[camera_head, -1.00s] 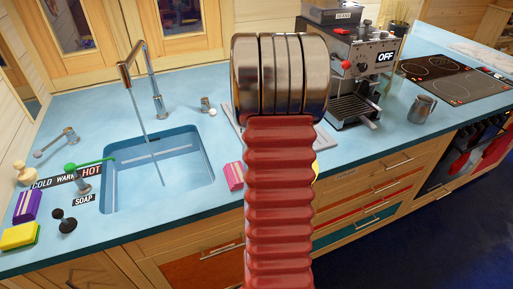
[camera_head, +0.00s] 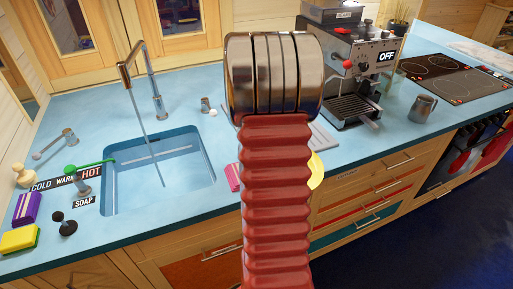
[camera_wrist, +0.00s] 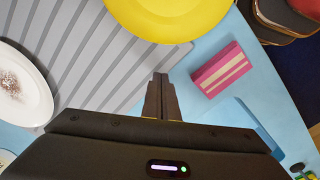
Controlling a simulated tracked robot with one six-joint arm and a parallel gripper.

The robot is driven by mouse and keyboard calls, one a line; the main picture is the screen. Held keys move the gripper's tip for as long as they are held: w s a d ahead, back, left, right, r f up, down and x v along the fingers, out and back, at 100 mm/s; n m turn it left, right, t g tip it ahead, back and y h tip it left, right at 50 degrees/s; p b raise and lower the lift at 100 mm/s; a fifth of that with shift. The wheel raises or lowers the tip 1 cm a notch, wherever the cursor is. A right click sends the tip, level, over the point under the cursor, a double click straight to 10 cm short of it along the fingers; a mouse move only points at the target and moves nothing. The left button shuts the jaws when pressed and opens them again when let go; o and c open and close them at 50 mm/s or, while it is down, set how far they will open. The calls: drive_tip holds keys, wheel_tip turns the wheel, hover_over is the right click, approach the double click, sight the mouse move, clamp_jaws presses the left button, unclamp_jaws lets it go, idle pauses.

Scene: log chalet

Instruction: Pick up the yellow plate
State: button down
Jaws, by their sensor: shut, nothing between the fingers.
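The yellow plate (camera_wrist: 170,12) is at the top of the wrist view, cut off by the picture edge, over a grey ribbed board (camera_wrist: 75,50). In the head view only a yellow sliver of the plate (camera_head: 316,171) shows; my red arm hides the rest. My gripper (camera_wrist: 161,76) is shut and empty. Its fingertips appear just below the near rim of the plate in the wrist view. I cannot tell their height above the board. The gripper is hidden behind my arm in the head view.
A dirty white plate (camera_wrist: 22,85) lies left of the fingers. A pink striped sponge (camera_wrist: 222,69) lies to their right on the blue counter. The sink (camera_head: 155,170) with its tall tap (camera_head: 145,95) is left of my arm. A coffee machine (camera_head: 350,75) stands to the right.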

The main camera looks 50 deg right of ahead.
wheel_tip(320, 180, up, 8)
idle(0.4)
drive_tip(key=c, duration=2.4)
unclamp_jaws()
drive_tip(key=shift+c, duration=0.2)
drive_tip(key=shift+o, duration=0.8)
drive_tip(key=shift+a, duration=0.1)
drive_tip(key=o, duration=0.5)
drive_tip(key=shift+t+h, duration=0.4)
drive_tip(key=shift+t, duration=0.1)
drive_tip(key=a+r, duration=0.1)
drive_tip(key=a, duration=0.2)
drive_tip(key=w+a+r, duration=0.1)
drive_tip(key=a, duration=0.2)
drive_tip(key=w+a+r, duration=0.1)
drive_tip(key=a, duration=0.3)
drive_tip(key=shift+w+r, duration=0.15)
drive_tip(key=shift+r, duration=0.25)
drive_tip(key=shift+o, duration=0.2)
drive_tip(key=a+r+t, duration=0.1)
drive_tip(key=a+r, duration=0.2)
drive_tip(key=a, duration=0.9)
drive_tip(key=s+a+f+t, duration=0.1)
drive_tip(key=s+a, duration=0.4)
drive_tip(key=a, duration=0.4)
drive_tip(key=s+a+f+t, duration=0.2)
drive_tip(key=s+a, duration=0.3)
drive_tip(key=a, duration=0.5)
drive_tip(key=shift+s+m+t+y, duration=0.3)
drive_tip(key=shift+s+m+y, duration=0.1)
